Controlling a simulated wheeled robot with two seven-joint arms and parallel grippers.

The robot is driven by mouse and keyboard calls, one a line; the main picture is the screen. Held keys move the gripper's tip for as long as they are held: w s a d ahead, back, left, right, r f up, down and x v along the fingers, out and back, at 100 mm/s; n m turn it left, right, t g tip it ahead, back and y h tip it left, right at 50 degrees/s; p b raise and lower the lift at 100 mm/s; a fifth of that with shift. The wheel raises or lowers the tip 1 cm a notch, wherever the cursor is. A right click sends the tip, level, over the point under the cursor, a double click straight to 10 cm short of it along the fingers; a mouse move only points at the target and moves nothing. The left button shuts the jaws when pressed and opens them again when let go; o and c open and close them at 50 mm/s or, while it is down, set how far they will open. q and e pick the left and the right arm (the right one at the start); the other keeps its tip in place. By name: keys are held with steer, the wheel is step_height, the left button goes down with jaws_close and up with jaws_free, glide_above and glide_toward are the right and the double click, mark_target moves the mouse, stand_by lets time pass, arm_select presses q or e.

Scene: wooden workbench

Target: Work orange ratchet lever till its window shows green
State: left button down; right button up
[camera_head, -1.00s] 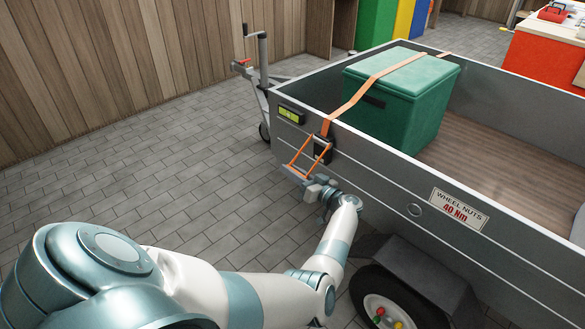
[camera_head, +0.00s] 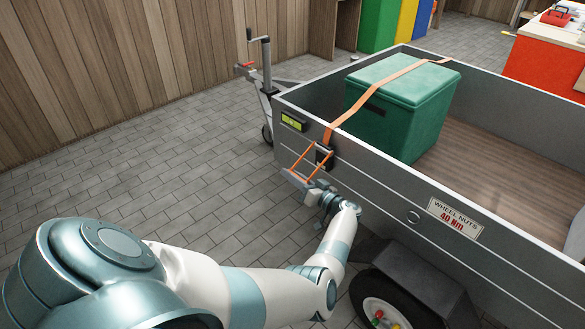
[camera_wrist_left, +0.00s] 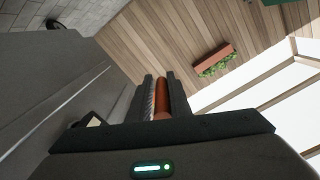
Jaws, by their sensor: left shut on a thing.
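The orange ratchet lever (camera_head: 301,163) is a thin orange frame that juts out from the dark ratchet body (camera_head: 324,155) on the outer side wall of a grey trailer. My left gripper (camera_head: 296,177) is shut on the lever's outer end. The left wrist view shows the orange lever bar (camera_wrist_left: 162,102) between the two dark fingers. An orange strap (camera_head: 365,97) runs from the ratchet over a green box (camera_head: 402,120). I cannot make out the ratchet's window or its colour; it is too small or hidden. My right gripper is not in view.
The trailer wall (camera_head: 375,185) stands close beside my left arm. A yellow-green level (camera_head: 292,121) is on the wall left of the ratchet. A wheel (camera_head: 385,305) and its mudguard (camera_head: 425,275) are below right. The paved floor (camera_head: 170,175) at left is clear.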

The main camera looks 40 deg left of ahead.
arm_select(q)
steer(key=shift+w+r, duration=0.1)
steer(key=shift+r, duration=0.1)
steer(key=c, duration=1.7)
jaws_free()
steer(key=shift+d+f, duration=0.1)
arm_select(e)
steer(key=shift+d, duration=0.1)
